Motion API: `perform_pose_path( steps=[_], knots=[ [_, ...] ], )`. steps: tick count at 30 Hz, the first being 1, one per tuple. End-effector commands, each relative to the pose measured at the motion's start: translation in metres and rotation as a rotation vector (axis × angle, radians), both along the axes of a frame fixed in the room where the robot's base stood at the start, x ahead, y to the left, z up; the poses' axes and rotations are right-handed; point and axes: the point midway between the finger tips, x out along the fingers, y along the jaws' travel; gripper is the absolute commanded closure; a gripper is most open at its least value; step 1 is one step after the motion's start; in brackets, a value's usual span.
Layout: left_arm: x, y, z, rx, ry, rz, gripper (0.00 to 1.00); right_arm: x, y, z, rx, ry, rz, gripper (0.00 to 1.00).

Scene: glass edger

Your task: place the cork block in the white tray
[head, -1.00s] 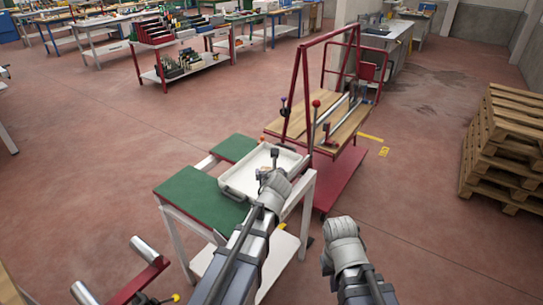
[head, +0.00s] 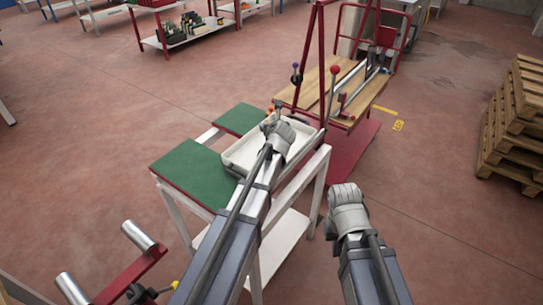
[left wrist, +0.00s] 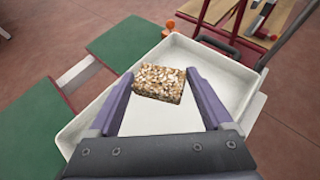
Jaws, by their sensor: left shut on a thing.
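The cork block (left wrist: 158,86) is speckled brown and cream, and sits between the fingers of my left gripper (left wrist: 160,78) in the left wrist view. The left gripper is shut on it and is over the white tray (left wrist: 112,112). I cannot tell whether the block touches the tray floor. In the head view the white tray (head: 240,155) stands on a white-legged table, partly hidden by my left arm, and the block is hidden. My right gripper (head: 347,200) is out to the right of the table over open floor; its fingers are hidden.
Green-topped surfaces (head: 190,172) lie left of the tray. A red-framed cart (head: 345,150) with wooden boards stands just behind it. Wooden pallets (head: 515,125) are stacked at the right. Metal rollers on a red frame (head: 138,235) are at the lower left.

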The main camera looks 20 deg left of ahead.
Motion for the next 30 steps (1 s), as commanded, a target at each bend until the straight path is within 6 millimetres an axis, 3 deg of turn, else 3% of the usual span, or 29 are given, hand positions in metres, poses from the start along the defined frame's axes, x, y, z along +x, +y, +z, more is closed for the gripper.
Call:
perform_pose_path(
  steps=[5, 15, 24, 30],
  knots=[
    [-0.001, 0.0, -0.007, 0.0, 0.0, 0.0, 0.67, 0.0, 0.0, -0.007, 0.0, 0.0, 0.0, 1.0],
    [-0.002, 0.0, -0.057, 0.0, 0.0, 0.0, 0.68, 0.0, 0.0, -0.057, 0.0, 0.0, 0.001, 1.0],
    [-0.002, 0.0, -0.063, 0.0, 0.0, 0.0, 0.68, 0.0, 0.0, -0.063, 0.0, 0.0, 0.001, 1.0],
    [-0.002, 0.0, -0.085, 0.0, 0.0, 0.0, 0.68, 0.0, 0.0, -0.085, 0.0, 0.0, 0.001, 1.0]
  ],
)
